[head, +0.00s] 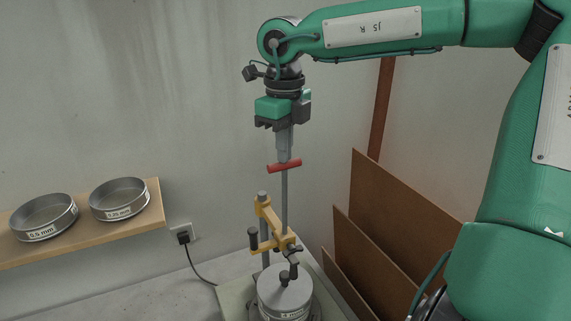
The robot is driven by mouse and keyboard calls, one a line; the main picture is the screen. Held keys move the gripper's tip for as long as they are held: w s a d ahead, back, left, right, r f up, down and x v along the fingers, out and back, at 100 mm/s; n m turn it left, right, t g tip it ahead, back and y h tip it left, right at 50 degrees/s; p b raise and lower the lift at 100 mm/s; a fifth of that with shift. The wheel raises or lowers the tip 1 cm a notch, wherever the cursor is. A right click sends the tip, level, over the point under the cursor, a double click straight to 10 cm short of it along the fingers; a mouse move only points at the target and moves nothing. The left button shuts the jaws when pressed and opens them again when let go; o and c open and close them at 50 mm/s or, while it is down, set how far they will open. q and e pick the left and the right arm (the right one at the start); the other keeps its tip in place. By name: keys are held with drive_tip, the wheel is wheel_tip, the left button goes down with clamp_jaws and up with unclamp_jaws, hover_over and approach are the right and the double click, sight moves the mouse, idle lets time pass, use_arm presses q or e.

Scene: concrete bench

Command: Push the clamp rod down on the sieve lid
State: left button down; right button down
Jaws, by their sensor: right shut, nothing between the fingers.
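The clamp rod (284,205) is a thin grey upright rod with a red crossbar handle (284,166) at its top. It passes down through a yellow clamp arm (266,222) on a post. Below stands the sieve with its grey lid (283,284); a dark fitting sits on top of the lid near the rod's lower end. I cannot tell whether the rod touches it. My right gripper (284,154) points down, shut and empty, with its fingertips just over the red handle. Contact with the handle is not clear. My left gripper is not in view.
A wooden shelf (90,238) on the left wall holds two sieves, one marked 0.5 mm (44,217) and one 0.25 mm (119,199). A black plug (183,237) with a cable is in the wall socket. Brown boards (395,200) lean at right. Bench left of the sieve is clear.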

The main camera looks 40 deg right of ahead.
drive_tip(key=shift+f+b, duration=4.1)
drive_tip(key=shift+f, duration=0.55)
drive_tip(key=shift+r+p, duration=2.05)
drive_tip(key=shift+r, duration=1.65)
drive_tip(key=shift+f, duration=0.15)
